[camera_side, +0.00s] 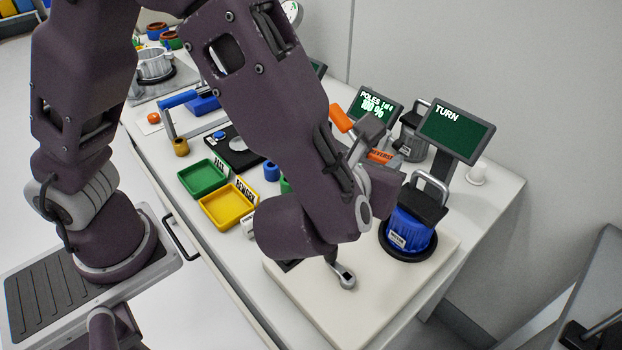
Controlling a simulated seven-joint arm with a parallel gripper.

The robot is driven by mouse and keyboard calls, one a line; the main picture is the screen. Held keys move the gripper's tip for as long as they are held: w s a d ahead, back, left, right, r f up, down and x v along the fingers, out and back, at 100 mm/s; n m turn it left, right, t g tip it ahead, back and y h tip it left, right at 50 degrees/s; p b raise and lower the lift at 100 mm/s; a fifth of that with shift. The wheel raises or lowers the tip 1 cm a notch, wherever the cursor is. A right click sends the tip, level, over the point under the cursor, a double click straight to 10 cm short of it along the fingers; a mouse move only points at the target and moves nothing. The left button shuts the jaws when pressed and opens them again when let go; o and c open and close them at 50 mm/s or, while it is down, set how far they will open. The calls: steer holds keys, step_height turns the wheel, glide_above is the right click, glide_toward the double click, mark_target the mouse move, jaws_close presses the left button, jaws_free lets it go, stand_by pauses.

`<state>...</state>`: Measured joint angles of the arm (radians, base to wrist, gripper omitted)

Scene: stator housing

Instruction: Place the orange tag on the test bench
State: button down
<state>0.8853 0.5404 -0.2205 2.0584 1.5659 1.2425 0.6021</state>
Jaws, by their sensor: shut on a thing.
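The orange tag (381,157), with white lettering that is only partly readable, shows just beyond my wrist. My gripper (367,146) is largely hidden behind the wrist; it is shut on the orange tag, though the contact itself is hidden. The test bench cannot be told apart for certain. A screen reading "POLES 1 of 4 100%" (375,106) stands behind the tag. To the right, a blue motor housing (409,232) with a black top and a metal handle stands upright under a screen reading "TURN" (457,131).
A green tray (203,177) and a yellow tray (229,207) lie left of my wrist. A grey metal tool end (344,278) shows over the pale board (375,300). A white cup (478,172) stands at the right. The board's front right is clear.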

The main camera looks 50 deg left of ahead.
steer(key=w+a+f+n+g+y, duration=0.1)
steer(key=a+f, duration=0.3)
steer(key=a, duration=0.3)
steer(key=w+a+f+n+y, duration=0.1)
steer(key=a+f, duration=0.3)
steer(key=a, duration=0.3)
steer(key=s+a+r+n+g+y, duration=0.3)
steer(key=s+a+n+y, duration=0.1)
steer(key=a, duration=0.3)
steer(key=s+d+r+n+g, duration=0.1)
steer(key=s+d+r, duration=0.1)
steer(key=d, duration=0.7)
steer(key=w+d+r+m+t+h, duration=0.2)
steer(key=w+d+r+m+h, duration=0.2)
steer(key=d+r, duration=0.4)
steer(key=w+d+r+m+t+h, duration=0.3)
steer(key=w+d+r+m+h, duration=0.1)
steer(key=d+r+m+h, duration=0.3)
steer(key=shift+w+d+r+t, duration=0.25)
steer(key=shift+d+r, duration=0.35)
steer(key=shift+d, duration=0.65)
